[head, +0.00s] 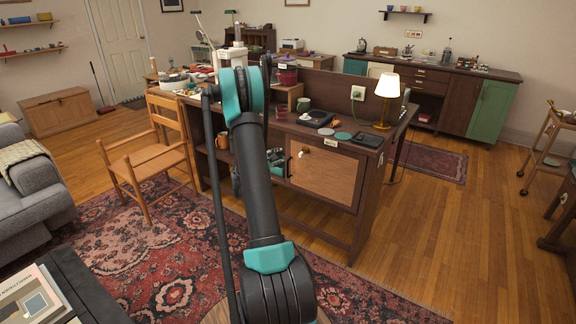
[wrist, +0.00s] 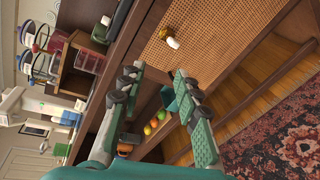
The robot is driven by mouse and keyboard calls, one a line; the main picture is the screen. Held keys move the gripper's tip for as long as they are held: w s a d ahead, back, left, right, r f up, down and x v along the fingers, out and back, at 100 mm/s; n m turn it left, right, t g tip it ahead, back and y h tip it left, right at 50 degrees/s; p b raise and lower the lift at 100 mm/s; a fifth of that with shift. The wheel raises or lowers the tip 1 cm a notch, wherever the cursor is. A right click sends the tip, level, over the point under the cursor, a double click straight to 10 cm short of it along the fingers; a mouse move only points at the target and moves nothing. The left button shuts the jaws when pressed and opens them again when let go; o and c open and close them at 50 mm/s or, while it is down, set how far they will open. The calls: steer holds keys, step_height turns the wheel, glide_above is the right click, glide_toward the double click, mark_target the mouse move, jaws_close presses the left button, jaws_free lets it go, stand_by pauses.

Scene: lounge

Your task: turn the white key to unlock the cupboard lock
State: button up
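The white key (wrist: 173,42) sticks out of a small brass lock (wrist: 164,33) on the woven-panel cupboard door (wrist: 215,40). The key also shows in the head view (head: 303,152), near the upper left of the door (head: 325,178). My gripper (wrist: 158,76) is open and empty, its two fingers apart in front of the door. In the wrist view the key lies beyond and slightly above the gap between the fingertips, not touching either finger. In the head view my arm hides much of the gripper.
The desk top (head: 290,127) overhangs the cupboard and carries a lamp (head: 386,95) and several small items. An open shelf with round coloured things (wrist: 155,125) lies beside the door. A wooden chair (head: 155,155) stands left. Floor in front is clear, partly covered by a rug (head: 150,250).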

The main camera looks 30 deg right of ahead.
mark_target(301, 157)
steer(key=w+d+f+n+h, duration=0.2)
steer(key=w+d+f+n, duration=0.2)
steer(key=d+f, duration=0.3)
steer(key=shift+d+f+t+h, duration=0.2)
steer(key=shift+d+t+h, duration=0.2)
steer(key=shift+d, duration=1.9)
steer(key=n, duration=0.9)
steer(key=shift+s+d+f+n, duration=0.1)
steer(key=shift+s+n, duration=0.05)
steer(key=shift+n, duration=0.25)
steer(key=shift+x, duration=3)
steer(key=shift+c, duration=0.6)
jaws_close()
